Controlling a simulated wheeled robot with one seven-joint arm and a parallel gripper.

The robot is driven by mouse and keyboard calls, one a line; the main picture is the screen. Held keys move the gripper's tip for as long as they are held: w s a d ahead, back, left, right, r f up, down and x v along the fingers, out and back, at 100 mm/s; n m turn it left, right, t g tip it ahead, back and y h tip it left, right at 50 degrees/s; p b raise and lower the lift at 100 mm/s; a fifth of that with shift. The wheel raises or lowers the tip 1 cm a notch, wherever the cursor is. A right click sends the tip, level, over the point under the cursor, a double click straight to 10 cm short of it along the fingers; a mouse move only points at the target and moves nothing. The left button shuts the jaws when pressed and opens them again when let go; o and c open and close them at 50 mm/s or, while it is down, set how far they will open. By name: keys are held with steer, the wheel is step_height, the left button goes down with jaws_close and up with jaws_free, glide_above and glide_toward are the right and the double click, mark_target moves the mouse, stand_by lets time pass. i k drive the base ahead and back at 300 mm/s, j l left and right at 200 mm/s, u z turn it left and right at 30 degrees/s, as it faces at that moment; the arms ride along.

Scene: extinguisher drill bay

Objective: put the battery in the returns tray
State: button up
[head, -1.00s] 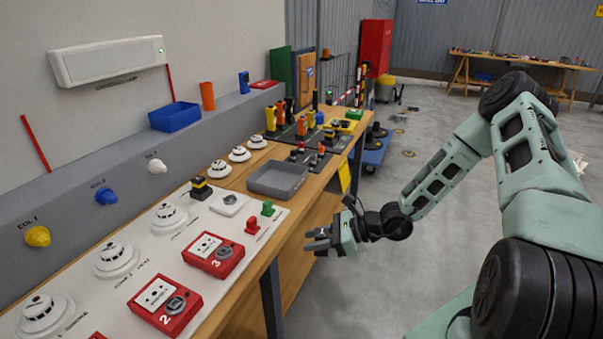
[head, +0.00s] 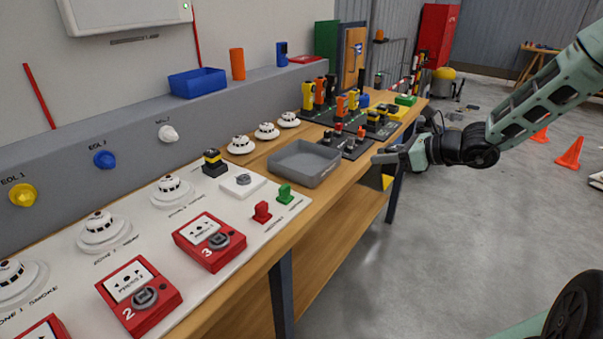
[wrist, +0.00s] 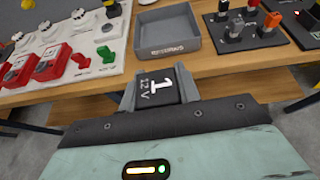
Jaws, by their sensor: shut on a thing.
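The grey returns tray (head: 322,174) sits on the wooden bench near its front edge. In the wrist view the tray (wrist: 166,49) lies straight beyond the fingertips, its front label partly readable, and looks empty. My gripper (head: 384,158) is to the right of the tray in the head view, apart from it, just off the bench's front edge. In the head view the battery is hard to make out at the fingers.
A white panel with red call points (head: 210,242), detectors and small red and green keys (head: 284,194) lies left of the tray. A blue bin (head: 198,83) sits on the ledge.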

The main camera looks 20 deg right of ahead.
mark_target(296, 164)
steer(key=i+j, duration=0.75)
steer(key=j, duration=0.1)
